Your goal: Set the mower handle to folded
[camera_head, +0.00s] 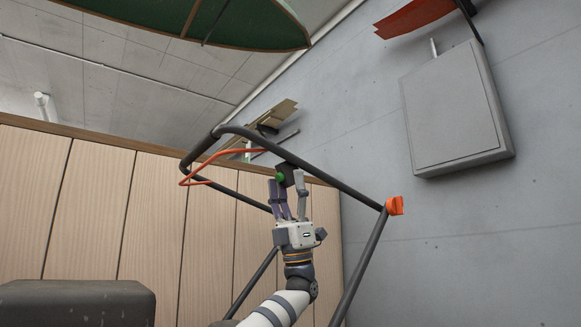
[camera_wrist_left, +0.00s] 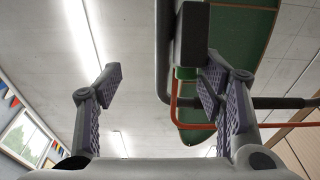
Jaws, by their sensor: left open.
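The mower handle (camera_head: 330,182) is a dark tubular frame with side tubes rising from below to a bent upper section. An orange knob (camera_head: 395,205) sits at the right-hand joint. A thin orange bail bar (camera_head: 183,182) hangs at the left end. A black box (camera_head: 287,171) with a green button (camera_head: 280,177) is on the upper bar. My left gripper (camera_head: 288,186) is open just below this box. In the left wrist view, the handle tube (camera_wrist_left: 163,55) and box (camera_wrist_left: 191,35) appear between the open fingers, the box nearer the right finger. Contact is unclear. The mower body is hidden.
A wood-panelled partition (camera_head: 95,210) stands behind the handle. A grey wall cabinet (camera_head: 453,110) is on the right wall. A green hull (camera_head: 215,20) hangs overhead. A dark padded block (camera_head: 75,303) is at lower left. Free air lies right of the handle.

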